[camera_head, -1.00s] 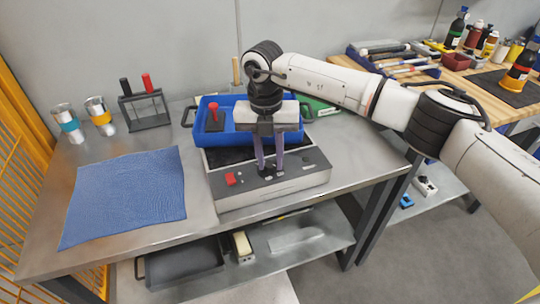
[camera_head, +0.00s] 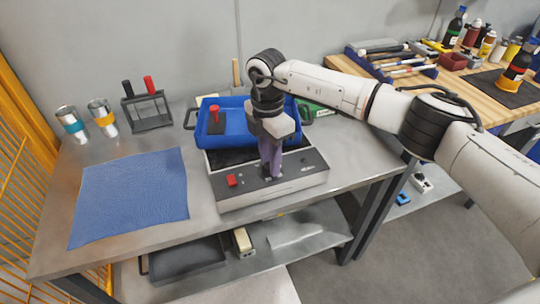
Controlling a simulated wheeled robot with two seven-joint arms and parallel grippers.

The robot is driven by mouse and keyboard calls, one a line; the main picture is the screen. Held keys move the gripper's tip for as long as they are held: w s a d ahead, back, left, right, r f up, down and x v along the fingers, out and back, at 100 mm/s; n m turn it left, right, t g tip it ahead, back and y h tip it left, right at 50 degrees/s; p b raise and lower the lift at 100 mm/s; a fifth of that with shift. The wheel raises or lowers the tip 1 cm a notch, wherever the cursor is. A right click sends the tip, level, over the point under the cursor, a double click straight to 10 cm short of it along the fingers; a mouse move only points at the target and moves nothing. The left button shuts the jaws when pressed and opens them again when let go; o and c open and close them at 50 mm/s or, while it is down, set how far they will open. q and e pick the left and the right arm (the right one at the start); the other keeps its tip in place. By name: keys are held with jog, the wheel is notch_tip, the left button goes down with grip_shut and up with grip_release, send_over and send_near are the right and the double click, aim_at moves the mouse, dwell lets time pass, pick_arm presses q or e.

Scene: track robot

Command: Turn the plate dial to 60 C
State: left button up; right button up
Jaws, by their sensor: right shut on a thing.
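The hot plate (camera_head: 225,198) is a grey box with a dark top, standing on the metal bench. Its sloping front panel holds a red switch (camera_head: 232,180) at the left and small markings at the right. My right gripper (camera_head: 271,174) points down at the middle of this panel, with its purple fingers shut on the dial. The fingers hide the dial, so its setting cannot be read. My left gripper is not in view.
A blue bin (camera_head: 237,140) with a red-handled tool (camera_head: 215,118) stands just behind the plate. A blue cloth (camera_head: 130,197) lies to the left. Two metal cups (camera_head: 102,118) and a small rack (camera_head: 149,110) stand at the back left. A lower shelf holds a dark tray (camera_head: 187,262).

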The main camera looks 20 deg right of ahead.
jog(key=shift+r+m+p, duration=0.1)
jog(key=shift+m+p, duration=0.3)
jog(key=shift+m, duration=0.6)
jog(key=o, duration=1)
jog(key=shift+o, duration=0.2)
notch_tip(320, 180, up, 10)
jog(key=b, duration=0.1)
jog(key=shift+w, duration=0.25)
jog(key=shift+r, duration=0.1)
